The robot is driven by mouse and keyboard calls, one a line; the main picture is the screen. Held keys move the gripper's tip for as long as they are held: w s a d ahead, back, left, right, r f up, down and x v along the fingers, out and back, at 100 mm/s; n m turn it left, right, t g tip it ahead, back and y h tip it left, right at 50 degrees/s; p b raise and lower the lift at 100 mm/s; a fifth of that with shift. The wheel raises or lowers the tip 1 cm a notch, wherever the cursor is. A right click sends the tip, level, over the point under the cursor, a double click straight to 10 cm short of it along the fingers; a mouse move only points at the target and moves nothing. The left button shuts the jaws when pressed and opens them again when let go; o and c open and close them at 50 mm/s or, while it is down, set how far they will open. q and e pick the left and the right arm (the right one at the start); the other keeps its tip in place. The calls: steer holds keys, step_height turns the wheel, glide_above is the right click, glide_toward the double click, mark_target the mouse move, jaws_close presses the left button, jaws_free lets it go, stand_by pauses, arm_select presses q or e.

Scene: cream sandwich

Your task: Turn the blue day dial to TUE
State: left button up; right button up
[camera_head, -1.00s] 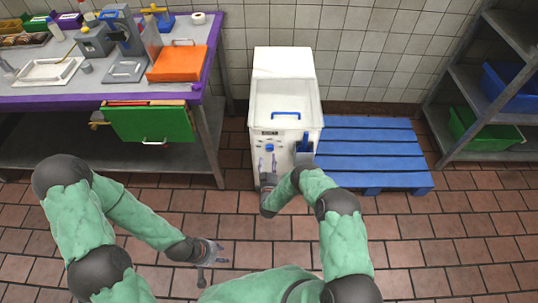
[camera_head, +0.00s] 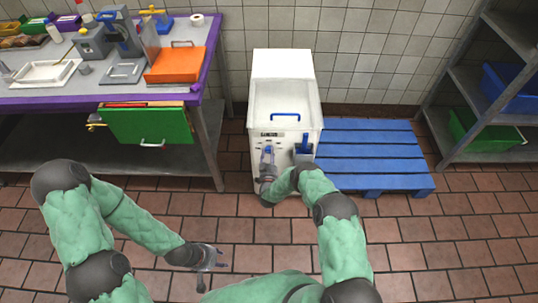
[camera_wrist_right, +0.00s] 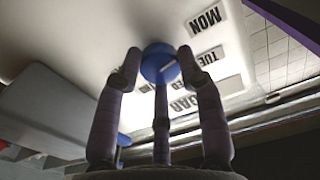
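The blue day dial (camera_wrist_right: 158,66) is on the pale front of the white machine (camera_head: 284,100). Its short white mark slants up and right, toward the side with the MON label (camera_wrist_right: 206,18) and TUE label (camera_wrist_right: 209,57); I cannot tell which it points at exactly. My right gripper (camera_head: 268,153) is at the machine's front. In the right wrist view its three fingers (camera_wrist_right: 160,75) stand apart around the dial, with tips close to its rim; firm contact is not clear. My left gripper (camera_head: 218,258) is empty above the floor, fingers spread.
A blue lever (camera_head: 304,147) is on the machine front, right of my right gripper. A blue handle (camera_head: 286,115) is on the lid. A blue pallet (camera_head: 365,150) lies at right. A purple-edged worktable (camera_head: 100,102) stands left. The tiled floor in front is clear.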

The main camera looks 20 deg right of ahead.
steer(key=shift+f, duration=0.15)
steer(key=m+b, duration=0.2)
steer(key=m, duration=0.2)
steer(key=shift+m+b, duration=0.3)
steer(key=shift+b, duration=0.1)
steer(key=m+b, duration=0.2)
steer(key=m, duration=0.3)
steer(key=shift+a, duration=0.1)
steer(key=shift+b, duration=0.3)
steer(key=o, duration=1.1)
steer(key=shift+o, duration=0.2)
steer(key=v, duration=1.2)
